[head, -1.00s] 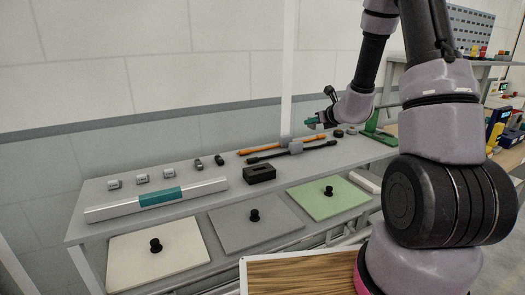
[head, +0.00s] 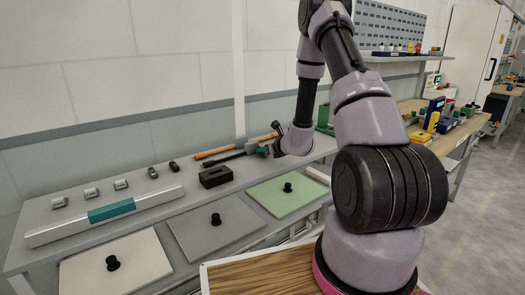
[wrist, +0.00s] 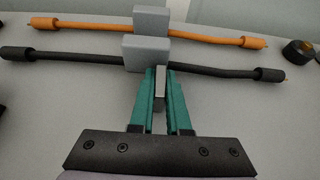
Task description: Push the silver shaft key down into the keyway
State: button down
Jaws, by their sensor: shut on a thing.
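My gripper (wrist: 160,95) has teal fingers and is shut on a narrow silver piece (wrist: 160,84), which looks like the shaft key. The piece stands between the fingertips, just in front of a grey block (wrist: 146,54) on the black cable; I cannot tell whether they touch. In the head view my gripper (head: 263,150) is low over the back of the grey bench, and the held piece is too small to make out. I cannot make out a keyway in either view.
An orange cable (wrist: 205,36) and a black cable (wrist: 215,70) lie across the bench (head: 150,205). A black slotted block (head: 215,177) is to the left in the head view. Coloured panels with black knobs line the front.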

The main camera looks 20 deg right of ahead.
jog(key=c, duration=1.2)
grip_release()
jog(key=shift+f, duration=0.1)
jog(key=shift+c, duration=0.2)
jog(key=o, duration=0.4)
jog(key=shift+c, duration=0.2)
